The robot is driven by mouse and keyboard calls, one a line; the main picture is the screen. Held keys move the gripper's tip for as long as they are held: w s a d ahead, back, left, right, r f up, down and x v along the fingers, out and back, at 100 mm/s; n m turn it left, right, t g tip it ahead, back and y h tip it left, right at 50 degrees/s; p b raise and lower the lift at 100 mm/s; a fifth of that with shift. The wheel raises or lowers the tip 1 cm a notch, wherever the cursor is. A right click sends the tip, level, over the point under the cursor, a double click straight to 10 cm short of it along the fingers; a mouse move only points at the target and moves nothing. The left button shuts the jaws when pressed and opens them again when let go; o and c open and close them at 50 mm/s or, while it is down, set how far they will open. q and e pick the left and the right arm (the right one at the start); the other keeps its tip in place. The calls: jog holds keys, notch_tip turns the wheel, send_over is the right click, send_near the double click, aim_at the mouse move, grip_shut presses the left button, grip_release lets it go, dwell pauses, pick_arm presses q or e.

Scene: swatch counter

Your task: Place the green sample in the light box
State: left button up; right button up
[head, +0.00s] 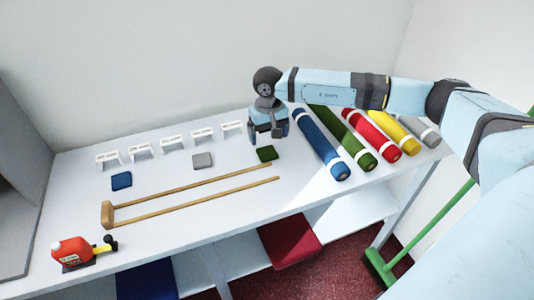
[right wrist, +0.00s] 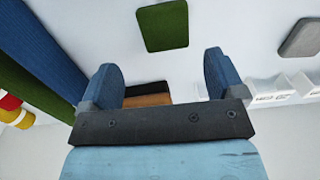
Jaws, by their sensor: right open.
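The green sample (head: 267,153) is a small dark green square lying flat on the white counter; it also shows in the right wrist view (right wrist: 163,25), beyond the fingertips. My right gripper (head: 268,136) is above the counter just behind the green sample, pointing down. It is open, and its two blue fingers (right wrist: 170,75) stand apart in the right wrist view, with the sample not between them. A grey box-like structure (head: 20,170) at the left edge may be the light box; only part of it shows. My left gripper is not in view.
A blue sample (head: 121,180) and a grey sample (head: 203,160) lie on the counter near several white label cards (head: 172,142). A wooden two-railed frame (head: 190,207) lies in front. Several fabric rolls (head: 322,146) lie at right. A red-and-yellow object (head: 75,250) stands front left.

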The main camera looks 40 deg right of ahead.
aim_at(266, 150)
jog(key=f, duration=0.5)
jog(key=shift+a+f, duration=0.15)
jog(key=shift+a, duration=0.25)
jog(key=c, duration=1.1)
